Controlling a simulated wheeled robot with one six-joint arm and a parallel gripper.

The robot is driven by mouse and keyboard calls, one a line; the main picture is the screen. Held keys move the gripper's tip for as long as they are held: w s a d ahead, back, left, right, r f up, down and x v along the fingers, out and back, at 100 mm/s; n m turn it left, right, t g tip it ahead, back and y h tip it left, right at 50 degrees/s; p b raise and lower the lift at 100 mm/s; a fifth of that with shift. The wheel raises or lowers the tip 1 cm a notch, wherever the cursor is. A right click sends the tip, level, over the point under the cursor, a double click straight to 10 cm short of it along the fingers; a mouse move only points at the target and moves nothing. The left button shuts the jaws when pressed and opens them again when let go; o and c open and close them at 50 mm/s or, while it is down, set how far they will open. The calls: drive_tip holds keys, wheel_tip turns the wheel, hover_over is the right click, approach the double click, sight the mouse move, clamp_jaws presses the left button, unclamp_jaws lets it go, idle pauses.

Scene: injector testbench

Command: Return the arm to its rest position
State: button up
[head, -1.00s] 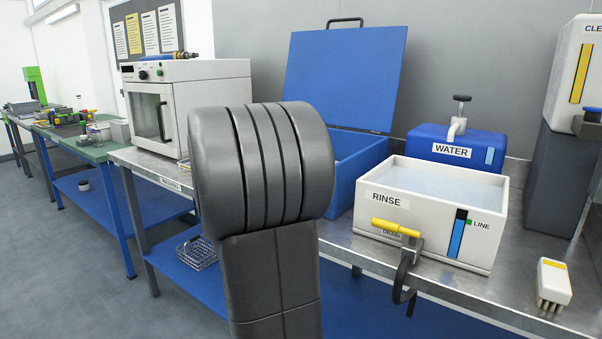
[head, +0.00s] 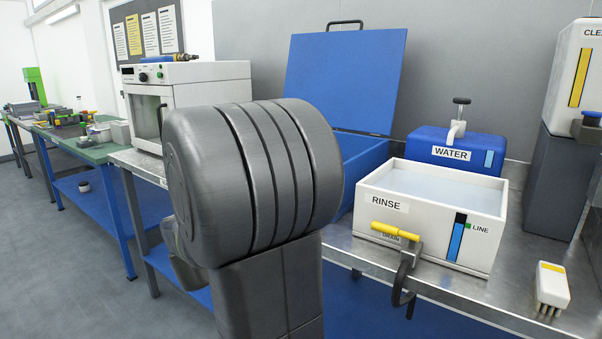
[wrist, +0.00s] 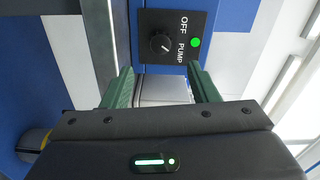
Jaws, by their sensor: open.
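My arm (head: 250,180) fills the middle of the head view, with its large dark grey joint in front of the bench. My gripper does not show clearly in the head view. In the wrist view my gripper (wrist: 162,88) is open, with its two green fingers apart and nothing held between them. Beyond the fingertips is a black panel (wrist: 150,22) with a knob (wrist: 162,43), the words OFF and PUMP, and a lit green light (wrist: 196,42). I cannot tell the distance from the fingers to the panel.
A white RINSE tub (head: 425,230) with a yellow-handled drain valve (head: 397,232) stands on the metal bench. Behind it are a blue WATER container (head: 460,145) and an open blue box (head: 345,80). A white oven-like machine (head: 190,85) stands left. The floor at left (head: 60,260) is clear.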

drive_tip(key=b+x, duration=0.1)
drive_tip(key=x, duration=0.9)
drive_tip(key=shift+w+d, duration=0.25)
drive_tip(key=shift+r+n+p, duration=0.25)
drive_tip(key=shift+n+p, duration=0.05)
drive_tip(key=shift+p, duration=0.4)
drive_tip(key=shift+a+n+p, duration=0.15)
drive_tip(key=shift+n+p, duration=0.65)
drive_tip(key=shift+p, duration=0.1)
drive_tip(key=n+p, duration=0.4)
drive_tip(key=p, duration=0.1)
drive_tip(key=shift+n, duration=0.3)
drive_tip(key=n+p, duration=0.4)
drive_tip(key=p, duration=0.1)
drive_tip(key=n+p, duration=0.3)
drive_tip(key=p, duration=0.1)
drive_tip(key=shift+f, duration=0.15)
drive_tip(key=shift+s+a+f, duration=0.15)
drive_tip(key=shift+s+f, duration=0.05)
drive_tip(key=shift+s, duration=0.1)
drive_tip(key=shift+s+a+r, duration=0.1)
drive_tip(key=shift+s+a, duration=0.15)
drive_tip(key=shift+s, duration=0.15)
